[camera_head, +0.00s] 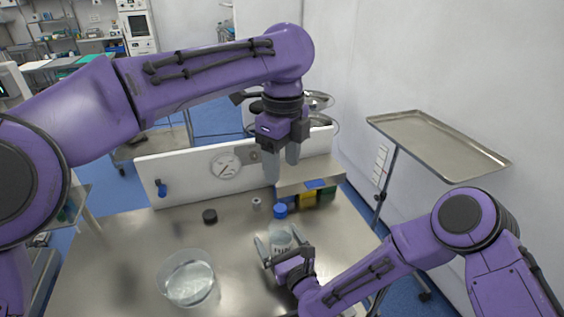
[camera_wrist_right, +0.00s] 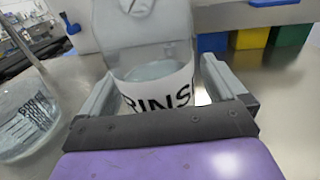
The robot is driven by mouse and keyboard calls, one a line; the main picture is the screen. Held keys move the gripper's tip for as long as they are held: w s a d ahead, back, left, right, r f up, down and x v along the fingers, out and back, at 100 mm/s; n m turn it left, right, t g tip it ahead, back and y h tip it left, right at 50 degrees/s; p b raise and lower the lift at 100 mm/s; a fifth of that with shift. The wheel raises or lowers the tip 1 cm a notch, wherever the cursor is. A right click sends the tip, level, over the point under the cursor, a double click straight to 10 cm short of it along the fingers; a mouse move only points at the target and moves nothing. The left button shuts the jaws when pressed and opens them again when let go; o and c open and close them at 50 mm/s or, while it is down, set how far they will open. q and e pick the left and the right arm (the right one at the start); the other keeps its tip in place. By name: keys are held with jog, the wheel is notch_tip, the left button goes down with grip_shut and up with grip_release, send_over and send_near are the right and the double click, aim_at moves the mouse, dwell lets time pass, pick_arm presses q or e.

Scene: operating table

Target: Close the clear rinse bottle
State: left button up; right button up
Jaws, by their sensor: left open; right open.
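The clear rinse bottle (camera_head: 281,240) stands on the steel table, and its label reads "RINS" in the right wrist view (camera_wrist_right: 160,96). My left gripper (camera_head: 282,168) is open and empty, pointing down above and behind the bottle.
A large clear jar (camera_head: 187,280) stands at front left, also in the right wrist view (camera_wrist_right: 25,118). A black cap (camera_head: 210,216) and a small white ring (camera_head: 256,203) lie behind. A shelf with coloured bins (camera_head: 307,199) and a white panel (camera_head: 180,177) bound the back.

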jog(key=b+v, duration=0.3)
jog(key=v, duration=0.6)
jog(key=shift+s+d+f, duration=0.1)
jog(key=shift+d+f, duration=0.05)
pick_arm(q)
notch_tip(320, 180, down, 4)
jog(key=shift+r, duration=0.25)
pick_arm(e)
jog(key=shift+s+d, duration=0.2)
jog(key=shift+s, duration=0.25)
